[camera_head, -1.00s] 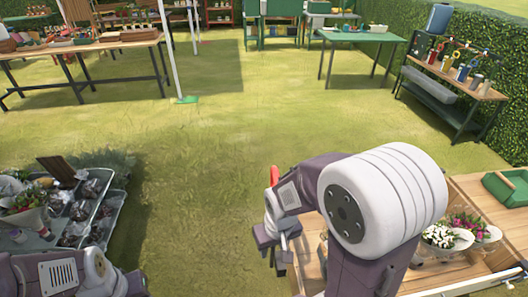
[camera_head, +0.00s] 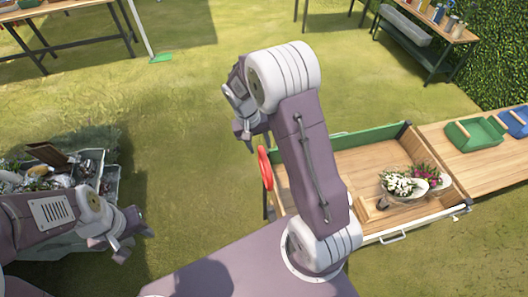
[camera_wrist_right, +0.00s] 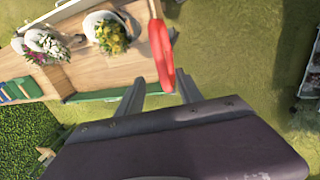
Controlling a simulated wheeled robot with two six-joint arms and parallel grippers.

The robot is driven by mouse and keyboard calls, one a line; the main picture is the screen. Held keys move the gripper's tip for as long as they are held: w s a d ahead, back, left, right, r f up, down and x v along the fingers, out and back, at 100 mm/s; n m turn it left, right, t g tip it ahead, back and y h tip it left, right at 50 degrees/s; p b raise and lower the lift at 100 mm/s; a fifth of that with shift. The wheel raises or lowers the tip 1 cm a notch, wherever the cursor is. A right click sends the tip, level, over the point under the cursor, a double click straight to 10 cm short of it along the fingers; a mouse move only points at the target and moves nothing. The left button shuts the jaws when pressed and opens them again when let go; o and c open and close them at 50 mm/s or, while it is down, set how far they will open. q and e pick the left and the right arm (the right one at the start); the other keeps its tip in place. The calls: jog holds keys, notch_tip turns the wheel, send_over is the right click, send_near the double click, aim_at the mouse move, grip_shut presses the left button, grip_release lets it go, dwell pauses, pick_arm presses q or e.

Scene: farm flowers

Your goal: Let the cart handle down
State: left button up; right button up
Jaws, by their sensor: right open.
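The cart (camera_head: 350,165) is a wooden bed with a green far side, at the right of the head view. Its red handle (camera_head: 265,168) stands at the cart's left end; it also shows in the right wrist view (camera_wrist_right: 161,52). My right gripper (camera_head: 243,133) is open and empty, just beyond the handle in the head view. In the wrist view, the handle lies ahead between the lines of its two fingers (camera_wrist_right: 160,96). My left gripper (camera_head: 133,246) looks open and empty at the lower left, away from the cart.
Crates of plants (camera_head: 60,175) stand at the left. Grass between crates and cart is clear.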

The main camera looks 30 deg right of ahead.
aim_at(265, 160)
jog(key=f+p, duration=0.1)
jog(key=f, duration=0.1)
jog(key=d+f, duration=0.1)
jog(key=f, duration=0.2)
jog(key=f+p, duration=0.1)
jog(key=f, duration=0.2)
jog(key=shift+s+d+p, duration=0.2)
jog(key=shift+d+p, duration=0.05)
jog(key=shift+p, duration=0.1)
jog(key=shift+f, duration=0.5)
grip_shut()
dwell(0.4)
